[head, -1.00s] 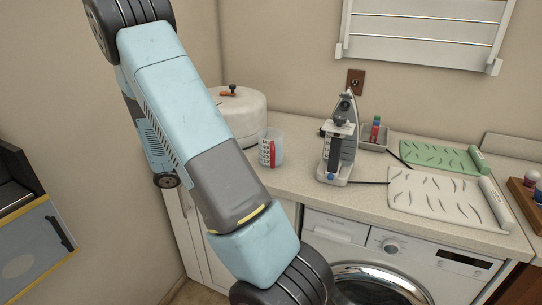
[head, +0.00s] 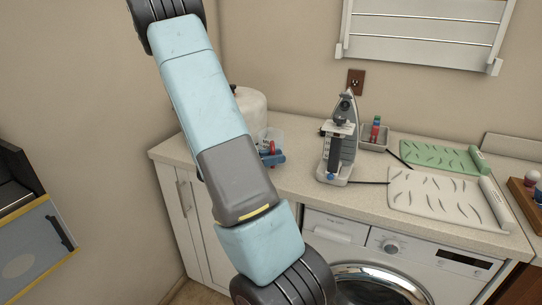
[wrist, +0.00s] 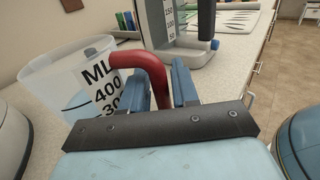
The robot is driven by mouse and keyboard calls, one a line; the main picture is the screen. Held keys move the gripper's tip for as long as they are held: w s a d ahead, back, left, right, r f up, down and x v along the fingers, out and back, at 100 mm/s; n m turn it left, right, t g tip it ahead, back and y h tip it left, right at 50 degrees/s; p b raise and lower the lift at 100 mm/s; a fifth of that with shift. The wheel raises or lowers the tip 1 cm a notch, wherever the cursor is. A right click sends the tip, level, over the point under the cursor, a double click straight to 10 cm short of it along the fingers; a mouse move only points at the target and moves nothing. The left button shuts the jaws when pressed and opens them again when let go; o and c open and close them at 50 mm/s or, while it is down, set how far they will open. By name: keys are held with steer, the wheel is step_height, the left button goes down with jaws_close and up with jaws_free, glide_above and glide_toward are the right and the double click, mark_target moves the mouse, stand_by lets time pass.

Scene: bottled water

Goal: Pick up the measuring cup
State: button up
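The measuring cup (wrist: 62,85) is a clear tub with black ML markings and a red handle (wrist: 145,68). It stands on the counter at the left of the wrist view. In the head view the cup (head: 272,135) is partly hidden by my arm and gripper. My gripper (wrist: 161,84) has its two blue fingers on either side of the red handle, with the handle's lower part between them. I cannot tell whether both fingers press on it. My gripper also shows in the head view (head: 272,158), in front of the cup.
A rounded white container (head: 252,108) is behind the cup. Green and white mats (head: 440,200) lie to the right above the washing machine (head: 390,255).

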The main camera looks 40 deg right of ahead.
steer(key=shift+s+d, duration=0.25)
steer(key=shift+d, duration=0.25)
steer(key=shift+c, duration=0.3)
jaws_close()
